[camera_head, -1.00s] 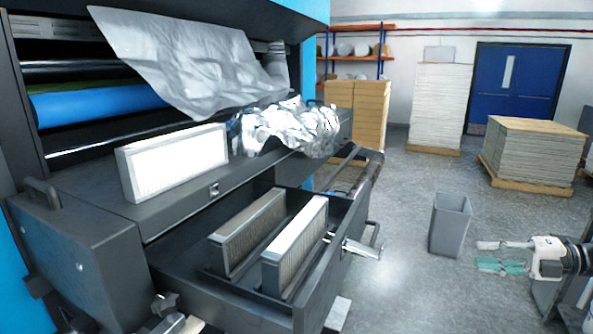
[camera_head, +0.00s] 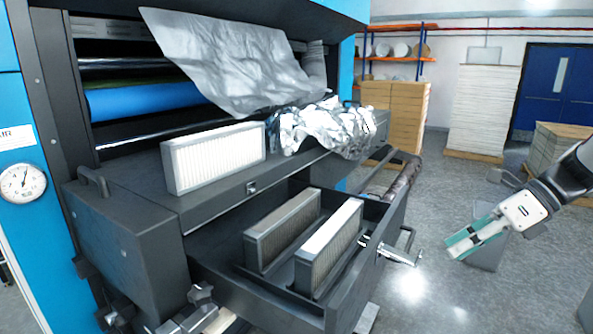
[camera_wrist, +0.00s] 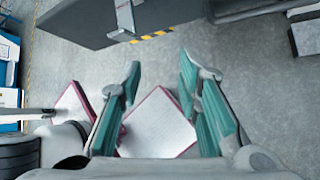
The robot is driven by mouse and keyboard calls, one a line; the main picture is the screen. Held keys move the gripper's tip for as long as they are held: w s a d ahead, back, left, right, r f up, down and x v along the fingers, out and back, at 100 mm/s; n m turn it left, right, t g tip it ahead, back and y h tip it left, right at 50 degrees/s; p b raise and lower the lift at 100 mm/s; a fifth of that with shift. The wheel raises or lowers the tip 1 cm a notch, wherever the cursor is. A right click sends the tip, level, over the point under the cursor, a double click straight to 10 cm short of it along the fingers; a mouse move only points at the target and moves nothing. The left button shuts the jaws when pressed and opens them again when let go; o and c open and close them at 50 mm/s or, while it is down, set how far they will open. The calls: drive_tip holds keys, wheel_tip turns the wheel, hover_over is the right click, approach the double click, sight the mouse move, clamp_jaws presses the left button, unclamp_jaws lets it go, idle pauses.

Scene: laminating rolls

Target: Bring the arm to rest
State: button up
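My gripper (camera_head: 452,250) is at the right of the head view, out over the floor, with its fingers pointing down and left. It is apart from the machine's open drawer (camera_head: 262,318). In the wrist view my gripper (camera_wrist: 160,70) has its two green-lined fingers spread, with nothing held between them. My arm comes in from the right edge of the head view.
Two pleated filters (camera_head: 330,248) stand in the drawer; another filter (camera_head: 213,160) stands on the ledge above. Crumpled foil (camera_head: 320,128) lies beside it. A grey bin (camera_head: 488,255) is partly hidden behind my gripper. Paper stacks (camera_head: 483,108) stand farther back.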

drive_tip(key=s+a+r+n+t+h, duration=0.1)
drive_tip(key=s+a+n+h, duration=0.3)
drive_tip(key=n, duration=1)
drive_tip(key=s+a+r+n+t+h, duration=0.2)
drive_tip(key=s+a+r+n+h, duration=0.1)
drive_tip(key=s+a+n, duration=0.7)
drive_tip(key=s+n+h, duration=0.1)
drive_tip(key=s+n, duration=0.3)
drive_tip(key=shift+a+h, duration=0.4)
